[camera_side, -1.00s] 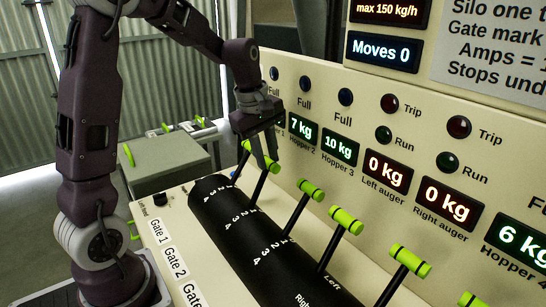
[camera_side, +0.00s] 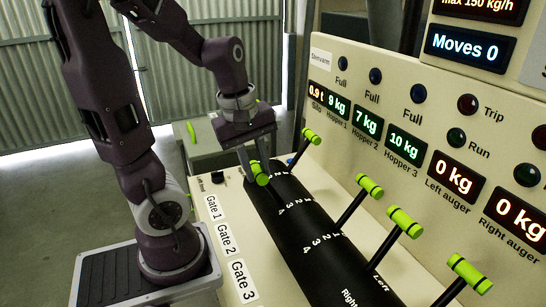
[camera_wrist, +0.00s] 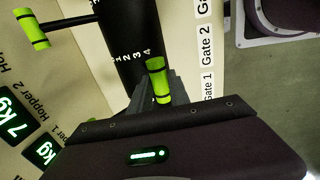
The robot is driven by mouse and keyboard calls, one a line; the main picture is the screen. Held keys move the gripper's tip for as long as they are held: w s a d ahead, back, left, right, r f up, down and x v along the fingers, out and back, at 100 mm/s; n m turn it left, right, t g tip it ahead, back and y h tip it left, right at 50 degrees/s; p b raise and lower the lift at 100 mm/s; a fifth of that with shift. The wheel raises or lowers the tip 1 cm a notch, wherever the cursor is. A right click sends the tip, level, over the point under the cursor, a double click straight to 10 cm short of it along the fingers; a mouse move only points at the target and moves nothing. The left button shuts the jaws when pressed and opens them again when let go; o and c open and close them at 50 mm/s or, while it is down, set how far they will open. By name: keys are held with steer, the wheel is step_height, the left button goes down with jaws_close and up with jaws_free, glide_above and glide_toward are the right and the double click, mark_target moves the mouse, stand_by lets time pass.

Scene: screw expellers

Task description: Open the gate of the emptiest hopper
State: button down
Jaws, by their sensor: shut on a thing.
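Other green-topped levers (camera_side: 311,136) (camera_side: 370,186) lean toward the panel. Displays read 9 kg for Hopper 1 (camera_side: 337,107), 7 kg for Hopper 2 (camera_side: 367,124) and 10 kg for Hopper 3 (camera_side: 405,145).
Further levers (camera_side: 404,222) (camera_side: 470,273) stand along the drum to the right. Both augers read 0 kg (camera_side: 455,171), and the moves display (camera_side: 463,47) reads 0. Gate 2 (camera_side: 227,238) and Gate 3 (camera_side: 243,279) labels lie in front of the drum. The panel stands close behind.

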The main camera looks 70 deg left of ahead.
steer(key=shift+s+f, duration=0.35)
steer(key=shift+s, duration=0.25)
steer(key=shift+s+f, duration=0.35)
steer(key=shift+s, duration=0.25)
steer(key=c, duration=1.2)
jaws_free()
steer(key=shift+c, duration=0.2)
step_height(320, 180, up, 7)
steer(key=s, duration=0.1)
steer(key=shift+s, duration=0.15)
